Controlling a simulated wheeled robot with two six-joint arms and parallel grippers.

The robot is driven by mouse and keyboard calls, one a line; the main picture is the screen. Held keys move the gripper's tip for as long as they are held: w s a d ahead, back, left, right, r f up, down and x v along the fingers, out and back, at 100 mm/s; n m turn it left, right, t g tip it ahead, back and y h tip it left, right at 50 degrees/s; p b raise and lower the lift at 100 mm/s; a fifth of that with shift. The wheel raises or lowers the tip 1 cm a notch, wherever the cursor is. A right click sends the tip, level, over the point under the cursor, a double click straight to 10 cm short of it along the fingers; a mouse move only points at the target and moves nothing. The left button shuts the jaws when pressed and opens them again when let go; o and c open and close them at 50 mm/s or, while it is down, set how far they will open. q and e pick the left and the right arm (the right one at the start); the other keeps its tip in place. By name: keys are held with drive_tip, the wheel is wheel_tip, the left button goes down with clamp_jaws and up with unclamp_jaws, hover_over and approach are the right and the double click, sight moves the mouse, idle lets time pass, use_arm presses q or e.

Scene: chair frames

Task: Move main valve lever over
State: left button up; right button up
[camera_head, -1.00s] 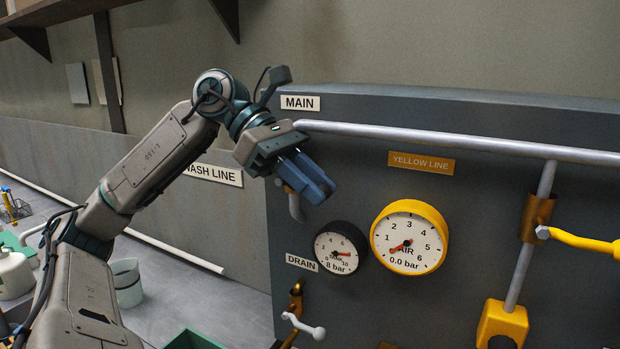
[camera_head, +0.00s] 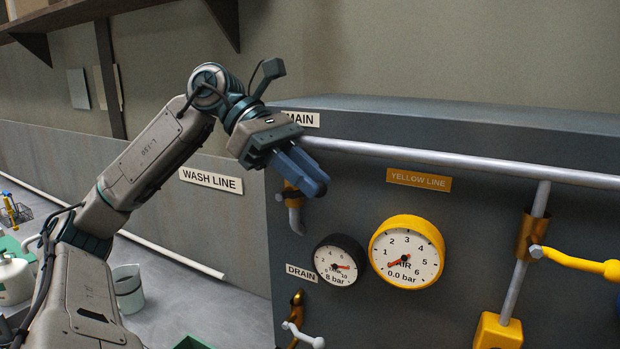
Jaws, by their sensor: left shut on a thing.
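My left gripper (camera_head: 308,177) is in front of the grey panel's upper left, just below the MAIN label (camera_head: 304,120). Its blue fingers are closed, shut on the main valve lever, which they almost wholly hide. The brass main valve body (camera_head: 291,197) shows just below the fingers, with a grey pipe elbow (camera_head: 296,221) under it. My right gripper is not in view.
A black tank gauge (camera_head: 338,261) reads 8 bar and a yellow air gauge (camera_head: 406,252) reads 0.0 bar. A drain lever (camera_head: 304,337) sits below. A yellow-handled valve (camera_head: 580,261) is at the right. A light pipe (camera_head: 430,156) crosses the panel above the gauges.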

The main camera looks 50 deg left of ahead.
use_arm(q)
drive_tip(key=shift+a+r, duration=0.25)
drive_tip(key=shift+r, duration=0.2)
drive_tip(key=shift+s, duration=0.1)
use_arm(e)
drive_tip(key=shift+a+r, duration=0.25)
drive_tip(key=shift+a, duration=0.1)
use_arm(q)
drive_tip(key=shift+s+a+r+p, duration=0.15)
drive_tip(key=shift+a+r+p, duration=0.3)
drive_tip(key=shift+r, duration=0.35)
drive_tip(key=shift+a+r, duration=0.1)
drive_tip(key=shift+a, duration=0.05)
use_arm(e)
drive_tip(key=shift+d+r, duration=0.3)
use_arm(q)
drive_tip(key=shift+a+r, duration=0.1)
